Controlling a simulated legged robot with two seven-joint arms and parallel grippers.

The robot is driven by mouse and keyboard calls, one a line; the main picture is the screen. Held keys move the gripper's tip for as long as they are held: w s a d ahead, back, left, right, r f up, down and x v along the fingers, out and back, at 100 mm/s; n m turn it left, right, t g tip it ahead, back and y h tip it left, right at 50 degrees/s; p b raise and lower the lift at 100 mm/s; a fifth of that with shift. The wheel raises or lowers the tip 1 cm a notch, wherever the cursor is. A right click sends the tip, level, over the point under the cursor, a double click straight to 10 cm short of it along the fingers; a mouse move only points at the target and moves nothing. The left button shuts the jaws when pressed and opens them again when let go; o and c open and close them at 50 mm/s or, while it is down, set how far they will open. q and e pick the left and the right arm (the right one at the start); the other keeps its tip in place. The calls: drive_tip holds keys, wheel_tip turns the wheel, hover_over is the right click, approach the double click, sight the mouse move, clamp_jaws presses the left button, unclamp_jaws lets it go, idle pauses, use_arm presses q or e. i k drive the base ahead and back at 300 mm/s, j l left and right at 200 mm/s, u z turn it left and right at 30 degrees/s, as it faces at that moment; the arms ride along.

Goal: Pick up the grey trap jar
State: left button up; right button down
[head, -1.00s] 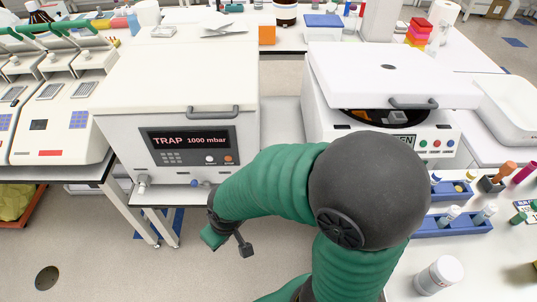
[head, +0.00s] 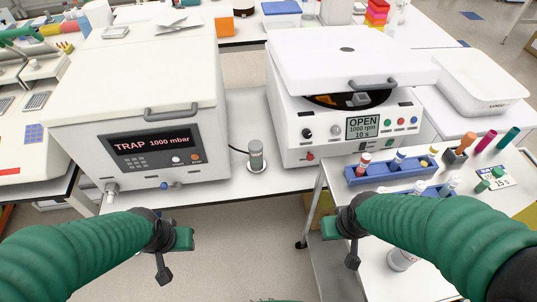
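A small grey jar (head: 256,155), which I take for the trap jar, stands upright on a round white base between the white TRAP box and the white lidded machine. A dark cable runs to it from the box side. My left gripper (head: 183,240) is low on the left, in front of the TRAP box and apart from the jar. My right gripper (head: 330,228) is below and right of the jar, in front of the table edge and also apart from it. Nothing shows held in either gripper; their finger gaps are not clear.
The TRAP box (head: 135,100) reads 1000 mbar. The lidded machine (head: 345,75) reads OPEN. A narrow strip of bench around the grey jar is clear.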

sight(255, 147)
drive_tip(key=i+j+u, duration=0.3)
drive_tip(key=i, duration=0.25)
drive_tip(key=i+u, duration=0.3)
drive_tip(key=i, duration=0.25)
